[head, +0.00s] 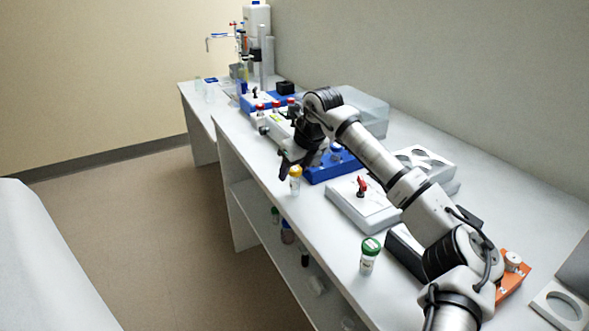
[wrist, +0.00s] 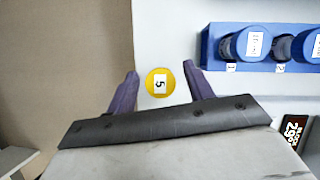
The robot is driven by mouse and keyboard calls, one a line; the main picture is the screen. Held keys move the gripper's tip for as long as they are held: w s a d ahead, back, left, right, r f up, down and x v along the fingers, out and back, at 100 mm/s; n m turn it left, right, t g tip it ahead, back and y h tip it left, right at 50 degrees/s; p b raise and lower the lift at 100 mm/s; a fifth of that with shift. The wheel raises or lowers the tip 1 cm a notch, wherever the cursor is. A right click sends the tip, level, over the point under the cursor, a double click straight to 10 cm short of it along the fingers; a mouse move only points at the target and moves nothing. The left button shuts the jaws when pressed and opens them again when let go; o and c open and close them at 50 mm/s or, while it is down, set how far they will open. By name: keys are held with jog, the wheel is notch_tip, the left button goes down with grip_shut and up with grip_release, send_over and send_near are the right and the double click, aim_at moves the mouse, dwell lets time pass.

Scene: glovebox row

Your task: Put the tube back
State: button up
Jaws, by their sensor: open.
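A tube with a yellow cap stands upright on the white bench near its front edge, in the head view (head: 295,181). In the wrist view its yellow cap (wrist: 160,83), marked 5, lies between the two finger tips of my gripper (wrist: 160,73). My gripper (head: 291,163) is open, pointing down just above or around the tube; I cannot tell its exact height. A blue rack (head: 322,174) stands just behind the tube, partly hidden by my arm. In the wrist view the rack (wrist: 272,67) holds blue-capped tubes at places marked 1 and 2.
A green-capped jar (head: 368,257) stands nearer on the bench (head: 320,220). Red-capped bottles (head: 276,106) stand farther back. A small display (wrist: 295,130) shows in the wrist view. The bench edge drops to the floor.

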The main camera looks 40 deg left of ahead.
jog(key=w+b+v, duration=0.1)
jog(key=v, duration=1)
jog(key=shift+s+r, duration=0.3)
jog(key=shift+s, duration=0.2)
jog(key=shift+d, duration=0.1)
